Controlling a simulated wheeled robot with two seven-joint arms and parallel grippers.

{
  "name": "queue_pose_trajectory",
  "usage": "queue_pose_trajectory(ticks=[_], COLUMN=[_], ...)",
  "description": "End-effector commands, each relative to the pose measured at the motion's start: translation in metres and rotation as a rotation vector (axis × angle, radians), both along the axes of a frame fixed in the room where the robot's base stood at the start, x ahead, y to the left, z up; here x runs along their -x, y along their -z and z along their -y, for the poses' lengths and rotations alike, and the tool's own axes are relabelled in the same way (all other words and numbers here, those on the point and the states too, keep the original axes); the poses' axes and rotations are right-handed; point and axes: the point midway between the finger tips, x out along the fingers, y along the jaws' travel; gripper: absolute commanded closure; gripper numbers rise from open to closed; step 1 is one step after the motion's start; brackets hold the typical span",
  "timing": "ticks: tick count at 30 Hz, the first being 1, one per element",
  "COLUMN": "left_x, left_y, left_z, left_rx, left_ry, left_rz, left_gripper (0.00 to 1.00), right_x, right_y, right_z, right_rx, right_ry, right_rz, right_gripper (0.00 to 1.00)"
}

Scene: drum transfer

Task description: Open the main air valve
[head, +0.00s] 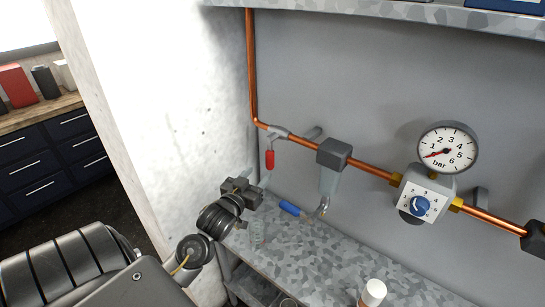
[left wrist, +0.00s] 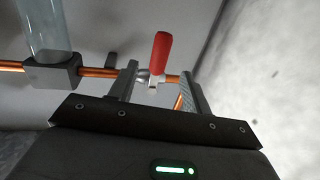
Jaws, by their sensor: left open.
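The air valve (head: 278,132) sits on a copper pipe on the grey back panel. Its red handle (head: 270,159) hangs down, crosswise to the pipe. The red handle shows also in the left wrist view (left wrist: 161,52), in the gap between my fingertips and seemingly beyond them. My left gripper (head: 263,183) is open, just below the handle in the head view. In the left wrist view its two fingers (left wrist: 160,72) stand apart on either side of the handle; contact cannot be told. My right gripper is not in view.
A filter (head: 333,154), a regulator with a blue knob (head: 421,206) and a gauge (head: 447,148) with its needle low sit along the pipe. A blue-handled fitting (head: 289,208) is below the filter. A white wall (head: 180,90) stands left, a metal bench (head: 310,262) below.

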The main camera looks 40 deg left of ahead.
Motion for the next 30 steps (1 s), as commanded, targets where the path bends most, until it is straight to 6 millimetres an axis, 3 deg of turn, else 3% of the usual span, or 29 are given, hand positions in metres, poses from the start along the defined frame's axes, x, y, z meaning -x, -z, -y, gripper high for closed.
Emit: queue_pose_trajectory(ticks=[8, 21, 30], left_x=[-0.01, -0.084, -0.106], left_y=[-0.007, -0.008, -0.005], left_z=[-0.004, -0.02, -0.025], left_rx=[-0.001, -0.002, -0.002], left_ry=[0.0, -0.001, 0.0], left_rz=[0.02, 0.017, 0.016], left_gripper=[0.51, 0.51, 0.51], right_x=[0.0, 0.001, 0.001], right_y=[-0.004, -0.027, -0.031], right_z=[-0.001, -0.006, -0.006], right_rx=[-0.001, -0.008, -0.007], right_ry=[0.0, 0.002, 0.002], right_rz=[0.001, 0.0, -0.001], right_gripper=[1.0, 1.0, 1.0])
